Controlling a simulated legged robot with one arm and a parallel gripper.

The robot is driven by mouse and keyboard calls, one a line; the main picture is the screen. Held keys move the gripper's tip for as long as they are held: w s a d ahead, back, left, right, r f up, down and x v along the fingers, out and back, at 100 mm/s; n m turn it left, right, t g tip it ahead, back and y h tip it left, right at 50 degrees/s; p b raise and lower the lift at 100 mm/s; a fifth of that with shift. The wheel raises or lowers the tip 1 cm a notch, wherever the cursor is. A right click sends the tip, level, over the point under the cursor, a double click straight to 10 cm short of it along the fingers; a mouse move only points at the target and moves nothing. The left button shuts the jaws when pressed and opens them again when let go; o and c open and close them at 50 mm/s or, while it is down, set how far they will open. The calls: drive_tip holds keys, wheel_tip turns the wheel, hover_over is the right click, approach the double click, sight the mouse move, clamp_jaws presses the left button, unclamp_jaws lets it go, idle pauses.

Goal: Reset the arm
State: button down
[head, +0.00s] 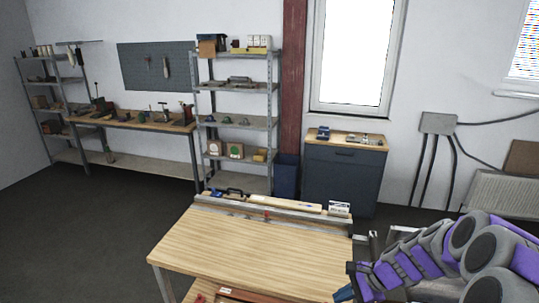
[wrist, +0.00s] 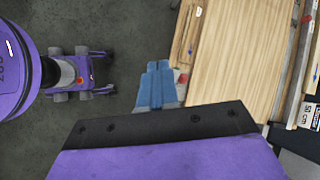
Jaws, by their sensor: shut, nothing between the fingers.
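My purple and grey arm reaches in from the lower right of the head view. My gripper (head: 344,293) shows there as a bit of blue beside the right edge of the wooden bench. In the wrist view my gripper (wrist: 155,88) points up the picture, its two blue fingers shut together with nothing between them. It is beside the bench edge, over or near the dark floor; its exact height is unclear.
The wooden bench top (head: 250,245) is mostly bare, with tools along its back ledge. A small red part (wrist: 182,77) shows close beside the fingers. A dark cabinet (head: 342,180) and metal shelves (head: 236,125) stand behind. Dark floor (head: 90,240) is free at left.

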drive_tip(key=s+a+r+n+g+h+b, duration=0.1)
drive_tip(key=s+a+r+n+g+b, duration=0.1)
drive_tip(key=s+a+n, duration=0.45)
drive_tip(key=s+a+r+n+g+h+b, duration=0.1)
drive_tip(key=s+a+r+n+b, duration=0.15)
drive_tip(key=s, duration=0.65)
drive_tip(key=s+d+n+h+b, duration=0.1)
drive_tip(key=s+n, duration=0.1)
drive_tip(key=s, duration=0.3)
drive_tip(key=s+d+f+n+h+b, duration=0.1)
drive_tip(key=s+n+h, duration=0.1)
drive_tip(key=s, duration=0.3)
drive_tip(key=s+f+n+g+h+b, duration=0.1)
drive_tip(key=s+n+b, duration=0.1)
drive_tip(key=s, duration=0.4)
drive_tip(key=shift+d+f+n+h, duration=0.25)
drive_tip(key=shift+d+n+h, duration=0.15)
drive_tip(key=shift+s, duration=0.1)
